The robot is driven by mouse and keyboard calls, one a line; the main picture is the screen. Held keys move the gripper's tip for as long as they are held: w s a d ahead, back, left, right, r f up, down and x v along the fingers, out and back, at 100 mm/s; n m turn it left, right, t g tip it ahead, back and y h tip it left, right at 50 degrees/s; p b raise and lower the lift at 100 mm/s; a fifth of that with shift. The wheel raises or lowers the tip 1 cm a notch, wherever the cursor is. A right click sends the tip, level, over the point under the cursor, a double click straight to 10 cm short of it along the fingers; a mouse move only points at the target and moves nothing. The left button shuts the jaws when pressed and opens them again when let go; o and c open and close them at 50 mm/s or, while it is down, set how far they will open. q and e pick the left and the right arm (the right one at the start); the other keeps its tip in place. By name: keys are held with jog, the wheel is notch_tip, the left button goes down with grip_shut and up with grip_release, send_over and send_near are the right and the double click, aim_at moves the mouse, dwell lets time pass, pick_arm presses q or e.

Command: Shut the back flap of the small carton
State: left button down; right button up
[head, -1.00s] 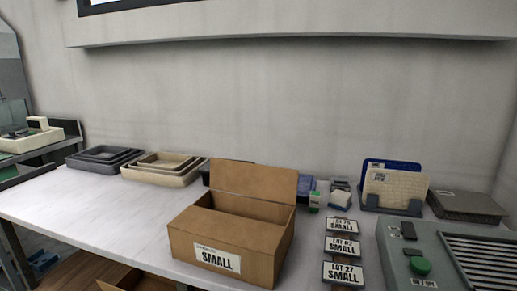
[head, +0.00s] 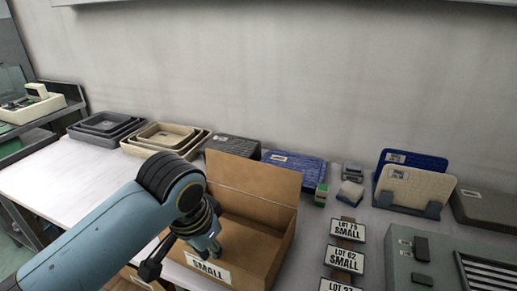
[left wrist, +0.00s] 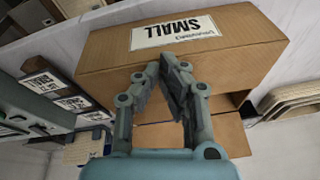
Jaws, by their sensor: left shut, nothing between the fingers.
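The small carton (head: 273,252) is brown cardboard with a SMALL label on its front and stands on the white table. Its back flap (head: 254,181) stands up, tilted slightly backward, and the top is open. My left gripper (head: 208,249) is shut and empty, over the carton's front left part, and hides much of its left side and front. In the left wrist view the carton (left wrist: 255,38) appears upside down beyond the shut fingers (left wrist: 170,68). I cannot tell whether the fingertips touch it. My right gripper is not in view.
Lot signs (head: 343,259) and a grey machine (head: 425,248) stand to the right of the carton. Grey trays (head: 104,126), beige trays (head: 160,138) and a blue box (head: 297,169) lie behind it. The table's left part is clear.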

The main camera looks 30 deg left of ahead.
pick_arm(q)
jog(key=w+a+r+n, duration=0.1)
jog(key=w+a+r, duration=0.1)
jog(key=w+r, duration=0.5)
jog(key=w+a+r+n+g, duration=0.1)
jog(key=w+a+r, duration=0.25)
jog(key=w, duration=0.75)
jog(key=w+a+r, duration=0.1)
jog(key=w+r, duration=0.5)
jog(key=w, duration=0.3)
jog(key=p, duration=0.4)
send_over(249, 177)
jog(key=w, duration=0.4)
jog(key=shift+f, duration=4.55)
jog(key=shift+s+a+h, duration=0.25)
jog(key=shift+a+h, duration=0.05)
jog(key=shift+h, duration=0.1)
jog(key=shift+f+b, duration=0.1)
jog(key=shift+b, duration=0.2)
